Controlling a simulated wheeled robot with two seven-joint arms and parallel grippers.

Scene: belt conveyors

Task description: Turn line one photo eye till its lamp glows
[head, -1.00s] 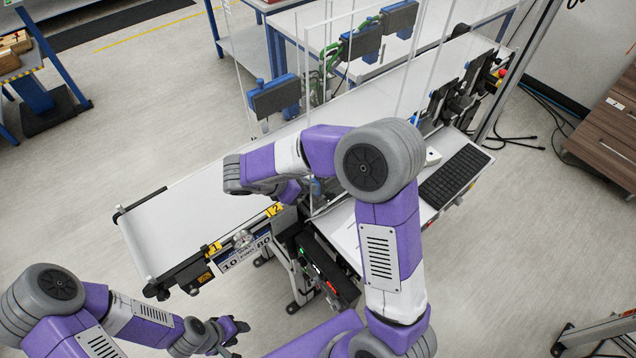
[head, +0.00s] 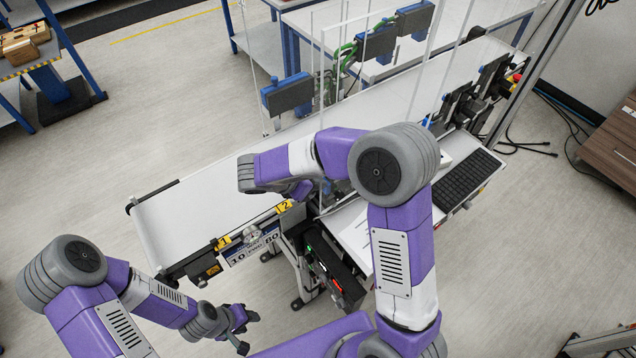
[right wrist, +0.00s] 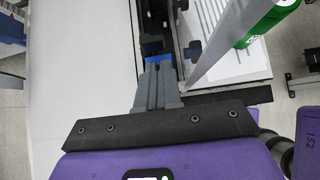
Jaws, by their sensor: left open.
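The yellow tag 1 (head: 222,243) and yellow tag 2 (head: 284,206) sit on the near side rail of the white belt conveyor (head: 180,222). I cannot make out the line one photo eye or a lit lamp on it for sure. My right arm reaches over the rail by tag 2, and its wrist hides the spot and the gripper in the head view. In the right wrist view my right gripper (right wrist: 158,85) points at a small blue part (right wrist: 158,60) by the rail; the fingers look close together, and whether they hold it is unclear. My left gripper (head: 247,331) is open and empty, over the floor.
A round dial (head: 250,235) and a number plate sit beside tag 1. A box with red and green lights (head: 325,265) hangs below the rail. Clear upright panels and dark blue-backed units stand along the far side. A keyboard (head: 465,180) lies at the right.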

